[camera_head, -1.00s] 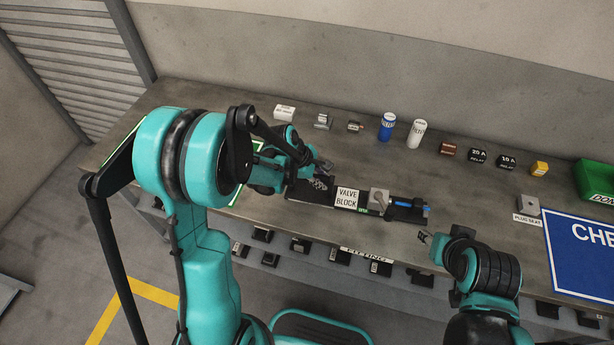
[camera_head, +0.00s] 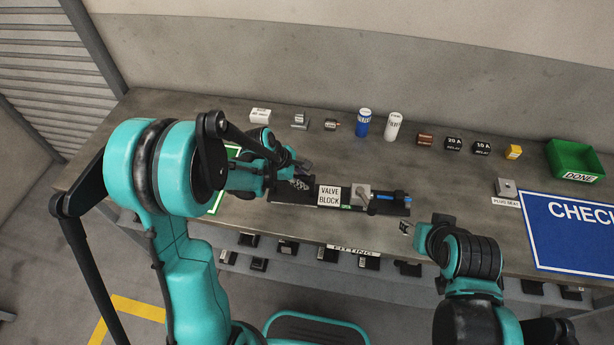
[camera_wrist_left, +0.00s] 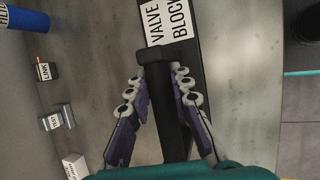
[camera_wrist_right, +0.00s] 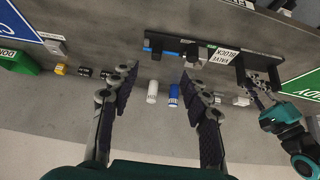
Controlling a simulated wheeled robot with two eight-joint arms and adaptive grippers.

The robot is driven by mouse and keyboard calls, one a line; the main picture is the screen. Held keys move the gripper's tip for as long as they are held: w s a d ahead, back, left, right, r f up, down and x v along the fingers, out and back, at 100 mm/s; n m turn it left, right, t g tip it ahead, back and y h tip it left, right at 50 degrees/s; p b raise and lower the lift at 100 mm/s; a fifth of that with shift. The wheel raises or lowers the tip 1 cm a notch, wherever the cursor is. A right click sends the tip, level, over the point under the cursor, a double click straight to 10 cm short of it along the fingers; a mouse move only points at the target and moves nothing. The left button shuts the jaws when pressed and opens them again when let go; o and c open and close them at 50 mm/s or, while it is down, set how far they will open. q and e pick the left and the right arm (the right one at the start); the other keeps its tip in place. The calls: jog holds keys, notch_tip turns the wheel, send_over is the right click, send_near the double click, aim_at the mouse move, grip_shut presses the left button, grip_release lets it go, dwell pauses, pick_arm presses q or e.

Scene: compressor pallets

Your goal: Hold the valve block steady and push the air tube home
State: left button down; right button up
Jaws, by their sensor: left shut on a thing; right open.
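The valve block, with its white label (camera_head: 329,195), lies on a long black fixture near the bench's front edge. A grey block (camera_head: 361,192) with a small lever stands right of the label. A blue tube (camera_head: 391,195) lies at the fixture's right end; it also shows in the right wrist view (camera_wrist_right: 163,53). My left gripper (camera_head: 304,172) is at the fixture's left end, shut on a black bar (camera_wrist_left: 168,85) beside the label. My right gripper (camera_head: 405,228) is open and empty, apart from the tube and in front of the fixture's right end.
Along the back stand several small parts, a blue can (camera_head: 363,124) and a white can (camera_head: 393,127). A green DONE bin (camera_head: 575,176), a plug seat (camera_head: 507,188) and a blue mat (camera_head: 575,240) are at right.

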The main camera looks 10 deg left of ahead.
jog(key=g, duration=0.7)
send_over(400, 194)
notch_tip(400, 194, down, 7)
jog(key=shift+n, duration=0.4)
notch_tip(400, 194, down, 11)
jog(key=shift+f, duration=0.1)
